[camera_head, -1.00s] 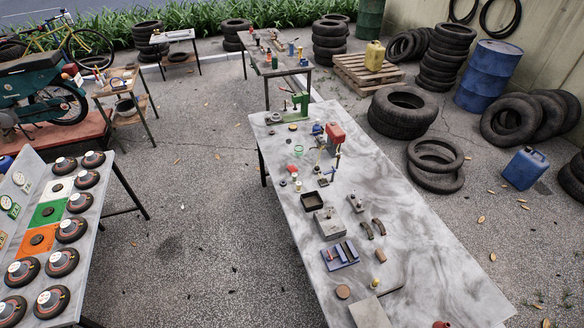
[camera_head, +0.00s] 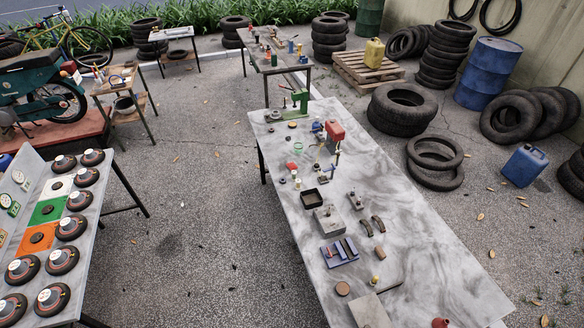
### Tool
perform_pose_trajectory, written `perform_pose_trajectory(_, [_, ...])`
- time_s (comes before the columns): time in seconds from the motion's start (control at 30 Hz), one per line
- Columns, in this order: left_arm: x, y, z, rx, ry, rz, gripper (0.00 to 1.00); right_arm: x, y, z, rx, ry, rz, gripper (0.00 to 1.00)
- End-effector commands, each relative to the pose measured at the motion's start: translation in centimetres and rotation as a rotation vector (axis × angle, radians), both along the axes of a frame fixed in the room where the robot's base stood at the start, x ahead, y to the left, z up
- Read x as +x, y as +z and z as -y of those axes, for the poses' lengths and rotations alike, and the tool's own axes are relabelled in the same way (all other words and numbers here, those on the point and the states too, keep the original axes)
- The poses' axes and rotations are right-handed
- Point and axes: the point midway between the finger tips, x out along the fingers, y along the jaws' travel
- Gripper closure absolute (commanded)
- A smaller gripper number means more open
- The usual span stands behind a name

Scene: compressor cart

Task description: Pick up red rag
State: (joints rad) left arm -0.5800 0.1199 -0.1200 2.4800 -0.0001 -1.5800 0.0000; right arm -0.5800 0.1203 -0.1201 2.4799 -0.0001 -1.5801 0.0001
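A small red object (camera_head: 440,323) shows at the near end of the long grey marbled workbench (camera_head: 440,265), cut off by the bottom edge of the view. I cannot tell whether it is the red rag. A larger red, box-like item (camera_head: 334,131) stands at the middle of the bench on or beside a small stand. No cloth can be clearly made out. Neither of my grippers is in view.
The bench holds a green press (camera_head: 299,103), a dark square tray (camera_head: 312,199), a grey block (camera_head: 331,221) and a blue tray (camera_head: 339,252). A slanted display (camera_head: 25,245) with round discs stands left. Tyres (camera_head: 403,110) and a blue drum (camera_head: 488,74) stand right. The bench's right side is bare.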

Motion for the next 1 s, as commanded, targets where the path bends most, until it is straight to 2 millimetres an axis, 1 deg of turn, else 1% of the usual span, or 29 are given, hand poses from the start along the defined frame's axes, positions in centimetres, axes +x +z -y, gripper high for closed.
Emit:
perform_pose_trajectory(0.03, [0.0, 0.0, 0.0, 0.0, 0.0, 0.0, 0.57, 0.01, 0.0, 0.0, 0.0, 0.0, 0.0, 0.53])
perform_pose_trajectory(0.07, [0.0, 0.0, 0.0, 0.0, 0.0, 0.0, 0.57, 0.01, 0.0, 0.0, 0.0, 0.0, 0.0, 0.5])
perform_pose_trajectory(0.5, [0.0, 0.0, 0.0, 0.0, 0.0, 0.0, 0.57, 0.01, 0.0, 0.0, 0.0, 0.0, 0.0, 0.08])
perform_pose_trajectory(0.6, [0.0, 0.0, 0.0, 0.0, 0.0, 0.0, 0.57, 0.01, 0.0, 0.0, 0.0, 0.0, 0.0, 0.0])
perform_pose_trajectory(1.0, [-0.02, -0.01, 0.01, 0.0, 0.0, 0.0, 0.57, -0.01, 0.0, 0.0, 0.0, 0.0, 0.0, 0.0])
